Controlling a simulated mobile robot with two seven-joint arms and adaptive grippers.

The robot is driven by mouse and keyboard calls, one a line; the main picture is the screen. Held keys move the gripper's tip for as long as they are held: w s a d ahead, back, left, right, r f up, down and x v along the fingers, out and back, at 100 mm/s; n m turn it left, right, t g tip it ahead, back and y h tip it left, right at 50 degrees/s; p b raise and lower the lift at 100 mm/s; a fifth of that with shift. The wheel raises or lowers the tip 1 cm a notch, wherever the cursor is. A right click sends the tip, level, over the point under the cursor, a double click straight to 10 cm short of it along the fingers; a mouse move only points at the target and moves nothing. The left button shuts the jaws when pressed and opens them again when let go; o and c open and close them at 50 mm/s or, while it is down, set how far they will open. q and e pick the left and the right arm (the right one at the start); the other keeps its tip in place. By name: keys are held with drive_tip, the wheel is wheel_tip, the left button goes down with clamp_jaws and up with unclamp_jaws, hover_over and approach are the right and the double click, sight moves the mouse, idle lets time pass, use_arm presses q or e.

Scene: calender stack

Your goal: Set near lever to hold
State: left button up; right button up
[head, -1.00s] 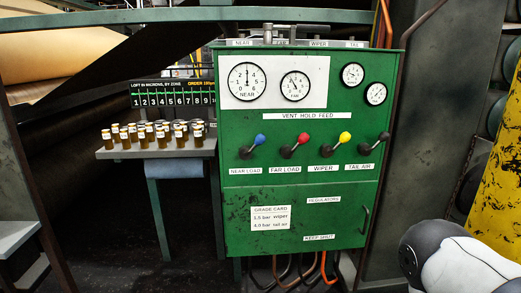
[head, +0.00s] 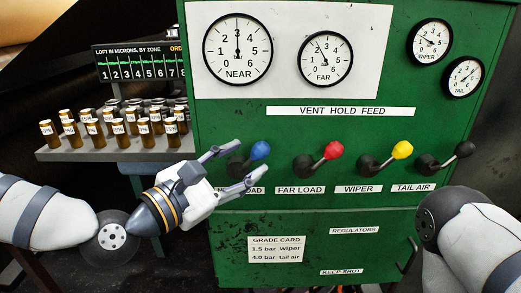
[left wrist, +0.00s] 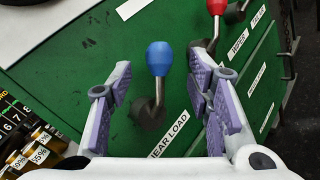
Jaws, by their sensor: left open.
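The near lever, with a blue knob (head: 260,150), is on the green panel above the partly hidden NEAR LOAD label. It leans up and to the right, like the other levers. My left gripper (head: 250,158) is open in front of the panel at this lever. In the left wrist view the blue knob (left wrist: 159,58) and its dark pivot show between the spread fingers (left wrist: 160,95), with clear space on both sides; I see no contact. The VENT HOLD FEED strip (head: 340,111) is above the levers. My right gripper is out of view.
Right of the blue knob are the red-knob far lever (head: 333,150), yellow-knob wiper lever (head: 402,149) and black-knob tail air lever (head: 464,149). The NEAR gauge (head: 238,50) is above. A shelf of small jars (head: 93,128) stands left of the cabinet.

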sight(252, 156)
use_arm(q)
drive_tip(key=x, duration=0.5)
drive_tip(key=shift+w+d, duration=0.2)
drive_tip(key=shift+w, duration=0.1)
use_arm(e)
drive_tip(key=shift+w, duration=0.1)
